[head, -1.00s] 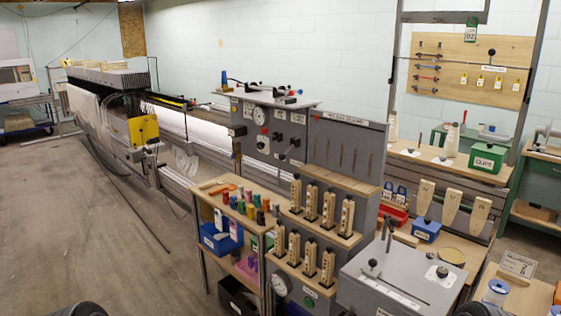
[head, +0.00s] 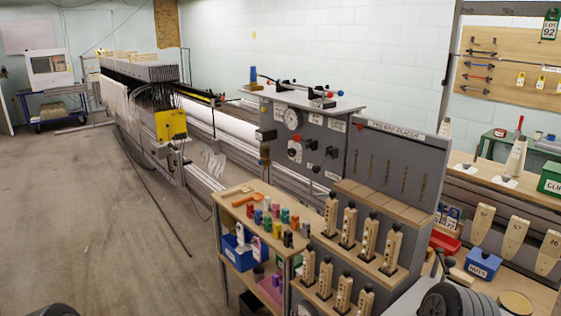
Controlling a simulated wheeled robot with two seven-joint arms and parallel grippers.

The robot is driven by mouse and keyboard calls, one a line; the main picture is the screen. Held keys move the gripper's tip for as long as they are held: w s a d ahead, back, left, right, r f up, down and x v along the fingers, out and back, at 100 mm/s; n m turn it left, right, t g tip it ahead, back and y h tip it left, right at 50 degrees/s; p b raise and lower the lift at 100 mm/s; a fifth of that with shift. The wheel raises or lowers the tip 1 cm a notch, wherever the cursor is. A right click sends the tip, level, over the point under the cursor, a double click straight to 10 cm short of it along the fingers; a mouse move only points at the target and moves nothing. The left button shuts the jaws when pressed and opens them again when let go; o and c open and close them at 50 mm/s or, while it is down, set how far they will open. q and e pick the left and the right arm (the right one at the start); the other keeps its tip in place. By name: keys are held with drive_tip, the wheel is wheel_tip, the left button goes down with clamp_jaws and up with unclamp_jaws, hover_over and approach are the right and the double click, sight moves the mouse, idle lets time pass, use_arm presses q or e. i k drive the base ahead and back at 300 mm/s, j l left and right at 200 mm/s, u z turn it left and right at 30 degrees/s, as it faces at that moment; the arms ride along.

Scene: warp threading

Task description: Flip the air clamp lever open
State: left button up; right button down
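No lever is readably labelled as the air clamp lever, so I cannot tell for sure which one it is. A grey control cabinet (head: 309,158) with a dial and several knobs stands in the middle of the view. On its top lie dark rods and small clamp-like parts (head: 322,101) with red and blue ends. A red knob (head: 292,152) sits on its front face. Neither gripper shows. Only dark rounded parts of my arms (head: 455,301) enter at the bottom edge.
A wooden shelf cart (head: 246,187) with coloured spools stands in front of the cabinet. Racks of wooden blocks (head: 360,249) fill the front right. A long loom-like machine (head: 150,107) with a yellow box (head: 171,124) runs along the back left. The floor (head: 85,215) at left is clear.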

sight(317, 169)
drive_tip(key=i+l+u, duration=0.25)
drive_tip(key=i, duration=0.2)
drive_tip(key=i+l+u, duration=0.25)
drive_tip(key=i, duration=0.15)
drive_tip(key=j, duration=0.1)
